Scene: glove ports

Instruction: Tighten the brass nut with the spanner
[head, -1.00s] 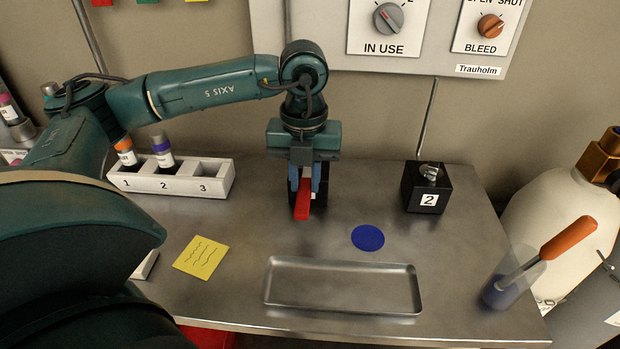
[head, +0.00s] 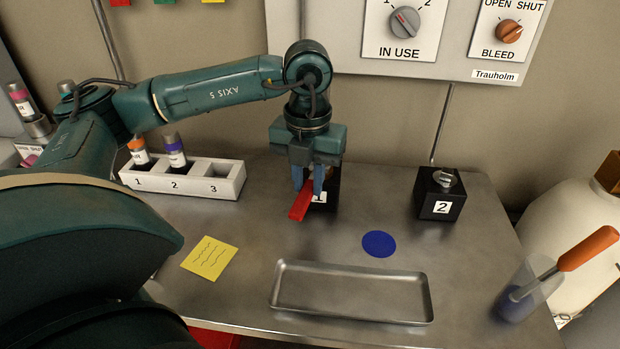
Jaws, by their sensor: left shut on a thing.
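My left gripper (head: 309,187) points down and is shut on the red handle of the spanner (head: 300,206), at the black block labelled 1 (head: 332,196). The handle slants down to the left, in front of the block. The spanner's head is hidden by my gripper. The top of block 1 is mostly covered, so I cannot make out the brass nut or tell whether the spanner is around it. My right gripper is not in view.
Black block 2 (head: 439,196) with a silvery fitting stands to the right. In front lie a blue disc (head: 379,244), an empty metal tray (head: 350,312) and a yellow note (head: 210,257). A white rack (head: 222,192) stands left, a beaker with an orange-handled tool (head: 525,290) right.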

